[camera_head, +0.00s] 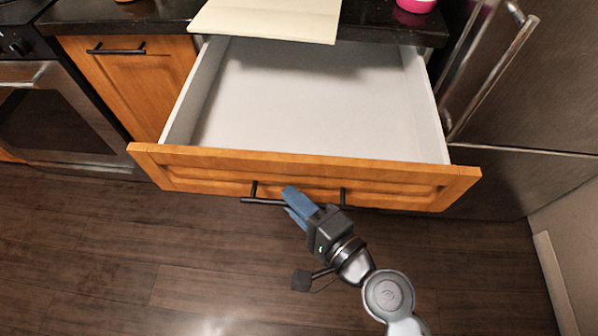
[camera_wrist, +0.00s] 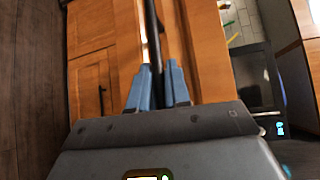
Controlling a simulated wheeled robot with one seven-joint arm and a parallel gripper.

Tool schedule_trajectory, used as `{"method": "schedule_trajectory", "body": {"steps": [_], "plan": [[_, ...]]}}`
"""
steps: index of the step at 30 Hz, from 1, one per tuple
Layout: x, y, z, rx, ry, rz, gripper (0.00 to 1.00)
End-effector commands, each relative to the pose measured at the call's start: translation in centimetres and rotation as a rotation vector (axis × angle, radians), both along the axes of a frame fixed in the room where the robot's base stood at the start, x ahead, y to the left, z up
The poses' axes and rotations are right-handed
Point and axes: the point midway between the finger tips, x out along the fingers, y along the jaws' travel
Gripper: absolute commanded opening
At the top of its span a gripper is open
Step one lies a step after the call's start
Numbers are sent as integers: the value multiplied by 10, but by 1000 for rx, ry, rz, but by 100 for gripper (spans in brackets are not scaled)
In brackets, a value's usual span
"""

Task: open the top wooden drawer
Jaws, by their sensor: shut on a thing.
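The top wooden drawer (camera_head: 300,180) stands pulled well out from under the dark counter in the head view. Its white inside is empty. A black bar handle (camera_head: 262,201) runs along its orange wood front. My gripper (camera_head: 296,203) is at the middle of this handle, its blue fingers shut on the bar. In the wrist view the blue fingers of my gripper (camera_wrist: 158,88) stand on either side of the dark handle bar (camera_wrist: 151,40), with the wooden drawer front (camera_wrist: 208,50) beside it. The exact finger contact is partly hidden.
A steel fridge (camera_head: 530,90) with a bar handle stands close on the right. An oven (camera_head: 55,115) and a wooden cabinet door (camera_head: 130,80) are on the left. A cream board (camera_head: 270,18) overhangs the counter edge above the drawer. The dark wood floor (camera_head: 150,265) in front is clear.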

Motion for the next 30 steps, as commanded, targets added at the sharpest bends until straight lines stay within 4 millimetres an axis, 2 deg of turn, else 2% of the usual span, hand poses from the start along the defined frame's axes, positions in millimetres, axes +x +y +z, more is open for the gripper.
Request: {"method": "schedule_trajectory", "body": {"steps": [3, 9, 22, 23, 28, 30], "plan": [[-22, -1, -3, -1, 4, -2, 0], [-41, 0, -2, -1, 2, -3, 0], [-44, 1, -1, -1, 1, -3, 0], [-44, 1, -1, -1, 1, -3, 18], [-44, 1, -1, -1, 1, -2, 34], [-44, 1, -1, 0, 0, -2, 36]]}}
